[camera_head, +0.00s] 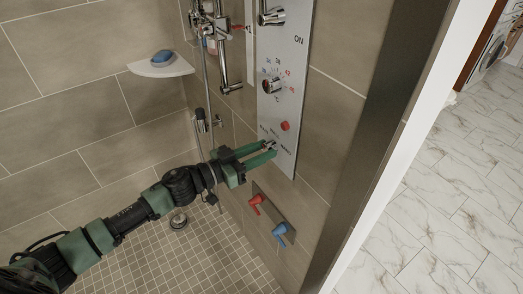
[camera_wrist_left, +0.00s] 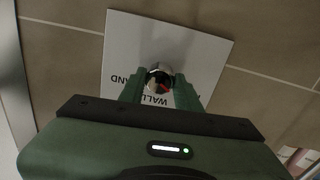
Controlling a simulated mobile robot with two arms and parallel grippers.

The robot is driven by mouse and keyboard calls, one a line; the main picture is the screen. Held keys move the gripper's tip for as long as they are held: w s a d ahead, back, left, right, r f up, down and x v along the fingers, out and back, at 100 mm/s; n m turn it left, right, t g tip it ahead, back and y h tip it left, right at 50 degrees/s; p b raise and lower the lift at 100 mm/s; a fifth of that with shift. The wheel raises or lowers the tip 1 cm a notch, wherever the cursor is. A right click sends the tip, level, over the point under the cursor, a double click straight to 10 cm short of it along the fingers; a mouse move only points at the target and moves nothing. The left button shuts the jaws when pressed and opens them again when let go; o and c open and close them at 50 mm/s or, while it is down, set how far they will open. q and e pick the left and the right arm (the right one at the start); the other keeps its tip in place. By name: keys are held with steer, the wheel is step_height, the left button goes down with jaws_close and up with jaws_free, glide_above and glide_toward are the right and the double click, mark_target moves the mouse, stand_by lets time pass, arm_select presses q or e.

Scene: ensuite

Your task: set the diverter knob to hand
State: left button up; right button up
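The diverter knob (camera_head: 271,144) is a small chrome knob low on the white shower panel (camera_head: 285,95). In the left wrist view the knob (camera_wrist_left: 159,71) has a dark face and a red mark on its lower part. Upside-down lettering shows below it: "WALL" and part of "HAND"; my fingers hide the rest. The red mark lies near "WALL"; its exact setting is unclear. My left gripper (camera_head: 269,149) has its green fingers on either side of the knob, tips at the panel. In the left wrist view the gripper (camera_wrist_left: 160,80) flanks the knob closely; contact is unclear. My right gripper is out of view.
A red button (camera_head: 285,126) and a temperature knob (camera_head: 271,86) are above on the panel. A red lever (camera_head: 255,203) and a blue lever (camera_head: 280,233) are below my gripper. A corner shelf (camera_head: 161,67) holds blue soap (camera_head: 162,56). A wall edge stands to the right.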

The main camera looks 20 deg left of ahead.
arm_select(q)
jaws_close()
